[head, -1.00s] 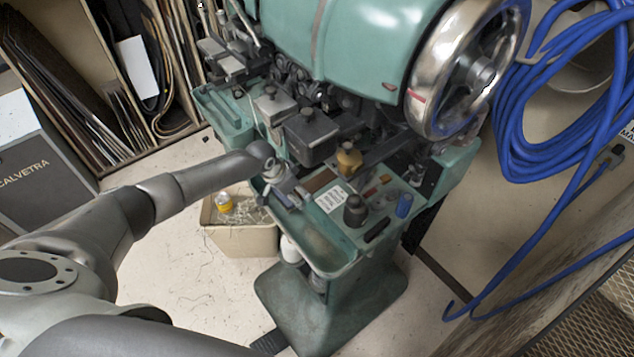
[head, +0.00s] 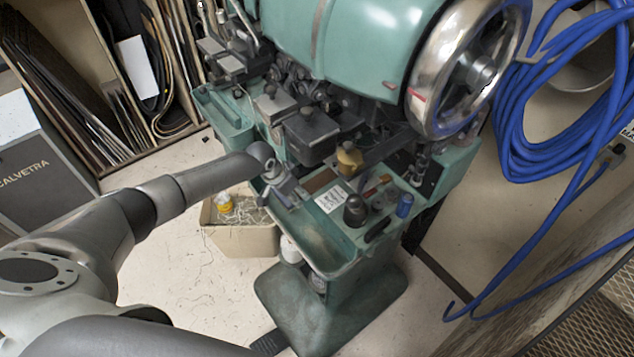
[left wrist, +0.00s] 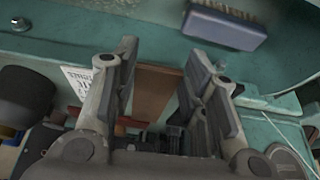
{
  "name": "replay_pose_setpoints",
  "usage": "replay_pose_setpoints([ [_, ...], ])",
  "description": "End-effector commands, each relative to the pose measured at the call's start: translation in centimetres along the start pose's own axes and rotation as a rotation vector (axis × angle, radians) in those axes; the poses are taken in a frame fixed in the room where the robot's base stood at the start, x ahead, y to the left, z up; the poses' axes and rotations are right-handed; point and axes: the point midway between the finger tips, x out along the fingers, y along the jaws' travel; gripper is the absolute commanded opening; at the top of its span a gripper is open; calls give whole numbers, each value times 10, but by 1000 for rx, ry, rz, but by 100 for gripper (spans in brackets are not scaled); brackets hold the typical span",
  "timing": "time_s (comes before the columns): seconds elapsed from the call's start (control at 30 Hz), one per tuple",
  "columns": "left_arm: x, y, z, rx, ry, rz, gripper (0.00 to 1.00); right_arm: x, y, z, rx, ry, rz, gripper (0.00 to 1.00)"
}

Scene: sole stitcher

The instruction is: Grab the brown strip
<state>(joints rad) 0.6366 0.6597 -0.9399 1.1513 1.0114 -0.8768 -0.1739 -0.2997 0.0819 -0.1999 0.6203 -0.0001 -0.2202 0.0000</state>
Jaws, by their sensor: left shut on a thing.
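The brown strip (head: 321,180) is a flat, rectangular piece on the green machine's tray (head: 327,252), beside a white printed label (head: 331,199). In the left wrist view the strip (left wrist: 152,94) lies between the two fingers of my left gripper (left wrist: 160,62). In the head view my left gripper (head: 287,186) is at the tray's left edge, coming from the left. I cannot tell whether the strip is lifted off the tray. My right gripper is not in view.
A blue-backed brush (left wrist: 226,26) lies just beyond the fingers. A dark knob-shaped weight (head: 355,210) and a blue spool (head: 404,205) stand on the tray. Machine parts and a brass piece (head: 349,158) rise behind. A scrap bin (head: 242,240) stands below the arm.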

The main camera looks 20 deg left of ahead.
Motion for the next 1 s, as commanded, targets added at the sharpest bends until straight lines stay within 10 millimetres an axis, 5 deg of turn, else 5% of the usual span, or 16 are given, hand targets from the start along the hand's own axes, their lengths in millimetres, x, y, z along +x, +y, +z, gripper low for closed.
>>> replay_pose_setpoints([
  [0.57,-9,0,-4,1,2,0,17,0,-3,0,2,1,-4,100],
  [0.77,-32,-1,-14,3,6,-2,17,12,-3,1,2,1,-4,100],
  [1.0,-75,8,-1,3,2,-2,17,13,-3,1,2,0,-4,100],
])
